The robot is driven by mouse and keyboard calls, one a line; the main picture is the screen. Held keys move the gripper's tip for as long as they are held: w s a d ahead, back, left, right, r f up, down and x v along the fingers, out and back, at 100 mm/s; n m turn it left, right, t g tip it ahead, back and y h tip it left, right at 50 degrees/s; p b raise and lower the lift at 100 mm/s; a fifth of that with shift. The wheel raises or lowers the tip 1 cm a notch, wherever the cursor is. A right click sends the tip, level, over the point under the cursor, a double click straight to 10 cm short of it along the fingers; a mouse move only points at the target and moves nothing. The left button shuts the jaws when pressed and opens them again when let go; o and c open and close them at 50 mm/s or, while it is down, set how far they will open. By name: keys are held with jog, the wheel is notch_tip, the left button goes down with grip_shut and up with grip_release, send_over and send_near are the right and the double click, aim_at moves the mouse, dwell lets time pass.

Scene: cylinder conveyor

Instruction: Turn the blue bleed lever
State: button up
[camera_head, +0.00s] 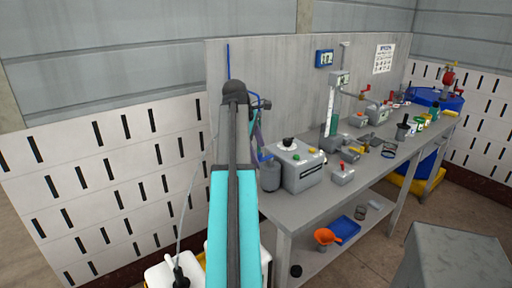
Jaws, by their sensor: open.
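A small blue part (265,157) shows just above a grey cylinder (269,177) at the left end of the workbench. It may be the blue bleed lever, but it is too small to tell its shape or angle. My arm (232,225), with a cyan sleeve, rises in front of this end of the bench and hides what lies behind it. Dark and blue parts (262,104) show just right of its upper joint, probably my wrist. I cannot make out my gripper's jaws.
A grey box with knobs (302,170) stands beside the cylinder. A small box with a red lever (343,175) sits near the bench's (290,208) front edge. Several tools and cups crowd the right half. A grey block (452,258) stands on the floor at the lower right.

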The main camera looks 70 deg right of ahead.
jog(key=shift+x, duration=1.2)
jog(key=shift+c, duration=0.3)
jog(key=c, duration=1.7)
jog(key=o, duration=0.3)
